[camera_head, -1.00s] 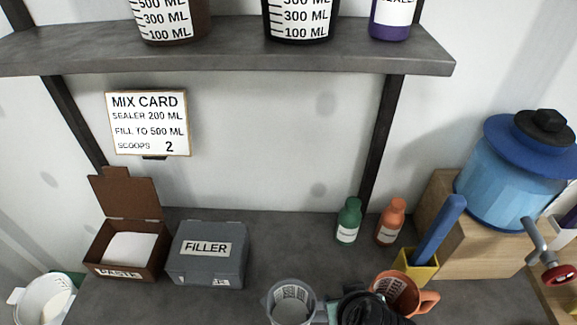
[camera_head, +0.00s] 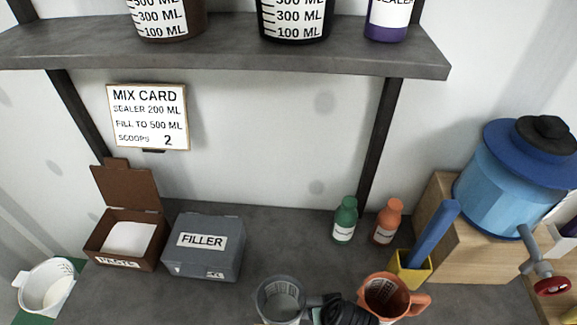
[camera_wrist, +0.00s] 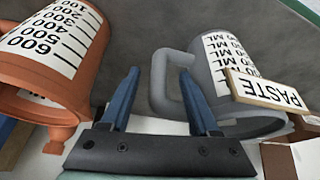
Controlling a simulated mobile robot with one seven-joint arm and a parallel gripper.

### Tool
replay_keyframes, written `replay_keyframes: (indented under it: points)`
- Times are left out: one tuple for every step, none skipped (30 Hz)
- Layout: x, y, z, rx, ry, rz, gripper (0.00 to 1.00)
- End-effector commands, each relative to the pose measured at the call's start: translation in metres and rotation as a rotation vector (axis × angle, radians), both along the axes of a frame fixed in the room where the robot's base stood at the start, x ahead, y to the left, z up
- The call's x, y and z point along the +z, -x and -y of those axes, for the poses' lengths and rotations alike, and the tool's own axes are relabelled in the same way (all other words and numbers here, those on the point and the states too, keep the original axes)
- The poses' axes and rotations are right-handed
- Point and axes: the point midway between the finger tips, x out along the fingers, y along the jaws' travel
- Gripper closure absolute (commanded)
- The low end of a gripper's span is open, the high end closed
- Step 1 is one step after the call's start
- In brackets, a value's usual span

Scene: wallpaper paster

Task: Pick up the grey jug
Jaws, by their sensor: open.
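The grey jug (camera_head: 263,304) stands on the bench at the bottom middle of the head view, with its handle to the right. In the wrist view, the grey jug (camera_wrist: 204,78) is right of centre and its handle lies between my blue fingers as seen in the picture. My gripper (camera_wrist: 160,71) is open and holds nothing. The right finger overlaps part of the handle; I cannot tell the depth gap. In the head view my dark gripper (camera_head: 345,313) is just right of the grey jug, partly cut off by the bottom edge.
An orange jug (camera_head: 393,300) stands close on the gripper's right. A yellow holder (camera_head: 412,272), green bottle (camera_head: 344,219) and orange bottle (camera_head: 387,222) are behind it. A grey FILLER box (camera_head: 203,262) and brown paste box (camera_head: 99,242) stand left. A shelf (camera_head: 220,50) hangs above.

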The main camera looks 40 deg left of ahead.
Motion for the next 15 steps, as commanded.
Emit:
replay_keyframes:
  points:
    - [-0.006, -0.002, -0.002, 0.001, 0.001, -0.002, 0.38]
    - [-0.009, -0.003, -0.003, 0.000, 0.000, -0.001, 0.38]
    - [-0.012, -0.004, -0.004, 0.000, 0.000, -0.001, 0.38]
    - [-0.014, -0.004, -0.004, 0.000, 0.001, -0.001, 0.38]
    - [-0.016, -0.005, -0.005, 0.000, 0.000, 0.000, 0.38]
    - [-0.017, -0.006, -0.005, 0.000, 0.000, 0.001, 0.38]
    - [-0.018, -0.006, -0.005, 0.000, 0.000, 0.001, 0.38]
    - [-0.019, -0.006, -0.005, 0.000, 0.000, 0.001, 0.38]
    - [-0.019, -0.006, -0.006, 0.000, 0.001, 0.001, 0.38]
    - [-0.019, -0.006, -0.006, 0.000, 0.000, 0.001, 0.38]
    - [-0.019, -0.006, -0.005, 0.000, 0.000, 0.001, 0.38]
    - [-0.019, -0.006, -0.005, 0.000, 0.000, 0.001, 0.38]
    - [-0.019, -0.006, -0.006, 0.000, 0.000, 0.001, 0.38]
    - [-0.019, -0.006, -0.005, 0.000, 0.000, 0.001, 0.40]
    - [-0.019, -0.006, -0.005, 0.000, 0.000, 0.001, 0.47]
